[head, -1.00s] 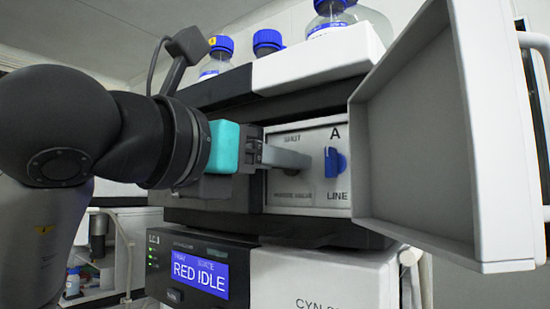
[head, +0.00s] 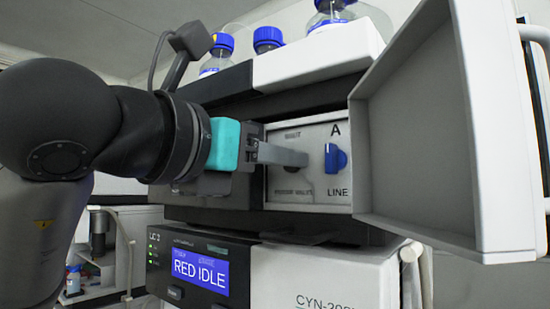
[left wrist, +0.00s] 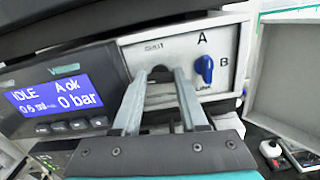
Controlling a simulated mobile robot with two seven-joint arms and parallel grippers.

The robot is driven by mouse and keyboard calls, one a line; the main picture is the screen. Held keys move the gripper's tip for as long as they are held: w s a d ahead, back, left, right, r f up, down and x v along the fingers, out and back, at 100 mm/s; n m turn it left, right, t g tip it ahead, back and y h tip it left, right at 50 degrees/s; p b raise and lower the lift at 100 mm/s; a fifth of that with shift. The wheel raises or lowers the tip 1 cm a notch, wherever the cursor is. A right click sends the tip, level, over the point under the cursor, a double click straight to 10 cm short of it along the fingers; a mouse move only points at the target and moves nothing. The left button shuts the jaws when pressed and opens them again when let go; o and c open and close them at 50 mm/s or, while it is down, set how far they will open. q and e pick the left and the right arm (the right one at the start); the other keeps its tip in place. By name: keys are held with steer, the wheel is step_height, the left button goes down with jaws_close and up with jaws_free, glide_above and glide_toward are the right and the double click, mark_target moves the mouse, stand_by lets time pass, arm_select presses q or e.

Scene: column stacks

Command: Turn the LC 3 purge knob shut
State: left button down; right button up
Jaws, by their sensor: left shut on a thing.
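The module marked LC 3 (head: 154,238) has a pale valve panel (head: 325,190) above it, with SHUT printed at the upper left and a small label below. My left gripper (head: 306,158) reaches in from the left, its fingers in front of that panel. In the left wrist view the left gripper (left wrist: 160,76) has its fingertips closed on the purge knob (left wrist: 160,72), a dark shape under the SHUT mark. The fingers hide most of the knob, so I cannot tell its angle. My right gripper is not in view.
A blue selector knob (head: 335,158) marked A and LINE sits right of the fingers. An open grey door (head: 420,130) stands at the right. Blue-capped bottles (head: 268,38) stand on top. A display (head: 200,268) below reads RED IDLE.

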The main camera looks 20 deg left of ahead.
arm_select(q)
steer(key=m+b, duration=0.1)
steer(key=m, duration=0.2)
steer(key=shift+m, duration=0.4)
steer(key=m+b, duration=0.1)
steer(key=m, duration=0.3)
steer(key=shift+d+f+m, duration=0.1)
steer(key=shift+m, duration=0.2)
steer(key=m, duration=0.4)
steer(key=shift+b, duration=0.4)
steer(key=shift+d+f+m, duration=0.1)
steer(key=shift+m, duration=2)
steer(key=c, duration=0.7)
jaws_free()
steer(key=shift+s, duration=0.1)
